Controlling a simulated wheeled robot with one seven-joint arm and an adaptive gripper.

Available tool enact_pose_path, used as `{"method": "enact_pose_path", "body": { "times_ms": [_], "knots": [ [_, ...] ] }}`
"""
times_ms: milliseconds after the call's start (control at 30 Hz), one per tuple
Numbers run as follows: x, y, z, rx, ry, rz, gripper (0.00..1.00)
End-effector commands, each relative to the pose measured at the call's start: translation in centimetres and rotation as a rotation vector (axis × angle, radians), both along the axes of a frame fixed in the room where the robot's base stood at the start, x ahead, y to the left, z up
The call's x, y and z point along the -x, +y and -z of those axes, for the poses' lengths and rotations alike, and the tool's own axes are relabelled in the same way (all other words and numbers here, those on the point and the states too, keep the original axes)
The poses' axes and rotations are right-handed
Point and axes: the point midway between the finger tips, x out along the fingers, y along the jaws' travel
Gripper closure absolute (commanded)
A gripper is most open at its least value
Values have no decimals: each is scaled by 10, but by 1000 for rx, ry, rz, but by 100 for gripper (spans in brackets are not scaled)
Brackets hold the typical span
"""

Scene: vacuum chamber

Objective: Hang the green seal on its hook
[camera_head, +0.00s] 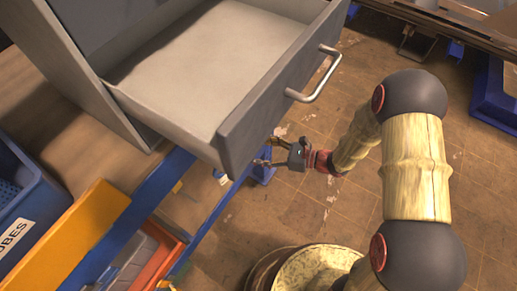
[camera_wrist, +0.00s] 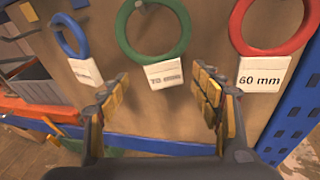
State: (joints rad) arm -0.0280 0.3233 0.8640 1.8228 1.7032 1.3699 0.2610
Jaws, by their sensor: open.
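A green ring seal (camera_wrist: 153,30) shows at the top middle of the wrist view, against a tan board. A small grey hook-like part (camera_wrist: 141,7) shows inside its loop; whether the ring rests on it I cannot tell. A white label (camera_wrist: 164,75), perhaps "70 mm", sits just below the ring. My gripper (camera_wrist: 163,88) is open, with nothing between its fingers, just below the ring and in front of the label. In the head view my gripper (camera_head: 268,151) is beside the open drawer's front corner, and the ring is hidden.
A blue ring (camera_wrist: 70,35) and a red ring (camera_wrist: 268,28), labelled "60 mm", flank the green one. A blue beam (camera_wrist: 170,147) runs below. The open grey drawer (camera_head: 262,100) with a metal handle (camera_head: 318,78) overhangs beside my gripper.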

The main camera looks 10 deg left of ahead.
Motion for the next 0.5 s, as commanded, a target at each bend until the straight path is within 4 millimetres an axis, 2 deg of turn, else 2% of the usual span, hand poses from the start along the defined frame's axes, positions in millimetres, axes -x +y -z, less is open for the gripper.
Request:
{"method": "enact_pose_path", "body": {
  "times_ms": [167,500],
  "knots": [
    [1,-20,-4,1,-1,4,36],
    [9,-83,-15,0,-1,5,36]
  ]
}}
